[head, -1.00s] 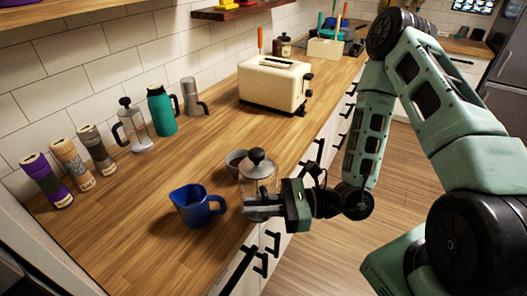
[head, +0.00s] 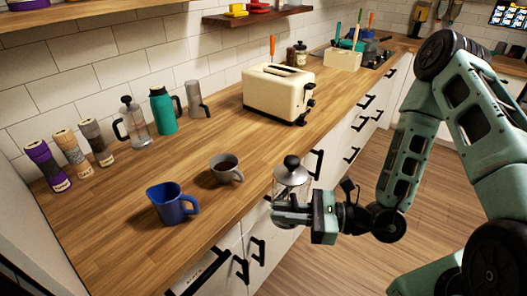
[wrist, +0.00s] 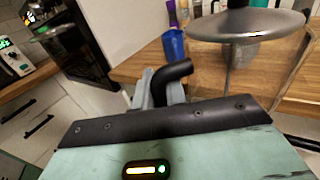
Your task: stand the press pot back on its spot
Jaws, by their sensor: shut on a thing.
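My gripper (head: 296,213) is shut on a press pot (head: 291,180) with a glass body, metal lid and black knob. It holds the pot upright near the counter's front edge; whether the base touches anything is unclear. In the wrist view, the pot's lid (wrist: 245,26) is at the upper right, and its black handle (wrist: 172,72) is at my gripper's fingers (wrist: 160,92). A second press pot (head: 136,124) stands at the back of the counter, left of a teal flask. I see no marked spot for the pot.
A blue jug (head: 172,207) and a grey mug (head: 226,173) stand on the wooden counter (head: 110,215) left of the held pot. A cream toaster (head: 277,92), teal flask (head: 163,112), grey tumbler (head: 197,99) and several jars (head: 72,153) line the back. The middle counter is clear.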

